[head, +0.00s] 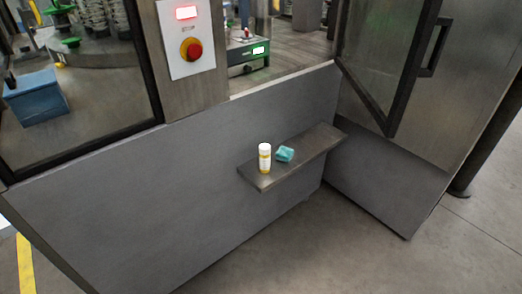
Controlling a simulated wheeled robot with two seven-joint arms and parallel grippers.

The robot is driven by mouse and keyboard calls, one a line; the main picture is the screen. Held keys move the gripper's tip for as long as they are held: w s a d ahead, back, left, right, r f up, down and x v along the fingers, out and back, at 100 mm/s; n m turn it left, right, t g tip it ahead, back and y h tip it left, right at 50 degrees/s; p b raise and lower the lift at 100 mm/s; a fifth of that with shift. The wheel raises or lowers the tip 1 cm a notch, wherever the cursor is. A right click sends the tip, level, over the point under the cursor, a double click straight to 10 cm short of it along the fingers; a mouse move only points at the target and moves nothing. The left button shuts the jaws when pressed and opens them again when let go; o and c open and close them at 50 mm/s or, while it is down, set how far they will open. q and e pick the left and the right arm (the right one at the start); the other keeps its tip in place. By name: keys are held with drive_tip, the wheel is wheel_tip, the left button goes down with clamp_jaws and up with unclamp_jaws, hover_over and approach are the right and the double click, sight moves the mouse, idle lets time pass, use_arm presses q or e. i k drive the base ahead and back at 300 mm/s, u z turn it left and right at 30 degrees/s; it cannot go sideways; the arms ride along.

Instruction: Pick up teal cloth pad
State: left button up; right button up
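The teal cloth pad (285,154) is a small folded piece lying on a narrow grey shelf (318,144) fixed to the front of the machine. It sits just right of a white bottle (265,158) with a yellow band, with a small gap between them. Neither of my grippers shows in the head view, so I cannot see their state.
The shelf juts out from a grey panel (150,205). Above it are a control box with a red button (191,49) and an open framed glass door (385,60) at the right. Open floor (400,265) lies in front. A blue bin (36,97) shows behind glass.

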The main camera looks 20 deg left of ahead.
sight(285, 154)
drive_tip(key=u, duration=0.65)
drive_tip(key=i, duration=0.85)
drive_tip(key=u, duration=0.4)
